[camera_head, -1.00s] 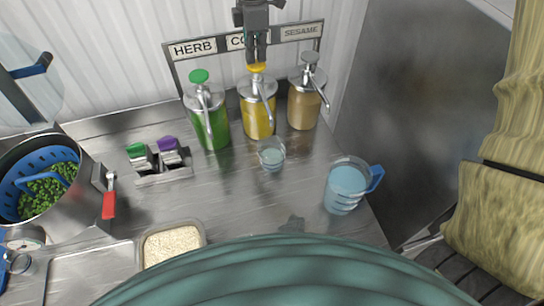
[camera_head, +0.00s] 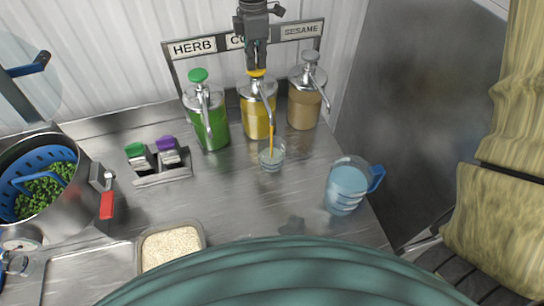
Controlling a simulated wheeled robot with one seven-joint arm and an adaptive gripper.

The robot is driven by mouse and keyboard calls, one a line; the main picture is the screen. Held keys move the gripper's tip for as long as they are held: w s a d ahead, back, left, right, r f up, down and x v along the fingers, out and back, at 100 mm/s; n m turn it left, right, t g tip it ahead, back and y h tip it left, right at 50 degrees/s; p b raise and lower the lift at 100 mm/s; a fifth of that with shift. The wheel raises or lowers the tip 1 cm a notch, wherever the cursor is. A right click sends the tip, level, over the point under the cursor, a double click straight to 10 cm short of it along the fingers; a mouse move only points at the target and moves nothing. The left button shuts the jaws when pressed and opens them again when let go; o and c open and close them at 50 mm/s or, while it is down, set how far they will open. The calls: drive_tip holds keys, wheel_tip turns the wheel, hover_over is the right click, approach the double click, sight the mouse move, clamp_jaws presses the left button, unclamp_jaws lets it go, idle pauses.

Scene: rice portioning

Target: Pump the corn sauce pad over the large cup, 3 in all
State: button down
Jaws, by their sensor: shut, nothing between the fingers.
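The corn sauce dispenser (camera_head: 257,117) is the middle jar, yellow with a yellow pump pad (camera_head: 256,72) under the partly hidden "CO…" sign. My gripper (camera_head: 256,66) is shut and empty, its fingertips pressing on the pad from above. A stream of yellow sauce runs from the spout into a small clear cup (camera_head: 271,160) standing below it. A larger clear cup with a blue handle (camera_head: 347,186) stands to the right, away from the spout. I cannot tell which of these the task calls the large cup.
The green herb dispenser (camera_head: 208,120) stands left and the tan sesame dispenser (camera_head: 304,100) right, both close to the corn one. A small rack (camera_head: 162,176) with green and purple tops, a rice tray (camera_head: 170,247) and a steel pot (camera_head: 83,205) are further left.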

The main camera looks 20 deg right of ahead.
drive_tip(key=shift+f, duration=0.4)
drive_tip(key=shift+s+r, duration=0.1)
drive_tip(key=shift+r+p, duration=1.55)
drive_tip(key=shift+r, duration=0.6)
drive_tip(key=shift+f+b, duration=0.9)
drive_tip(key=shift+f, duration=1.35)
drive_tip(key=shift+r, duration=0.2)
drive_tip(key=shift+r+p, duration=1.5)
drive_tip(key=shift+r, duration=0.55)
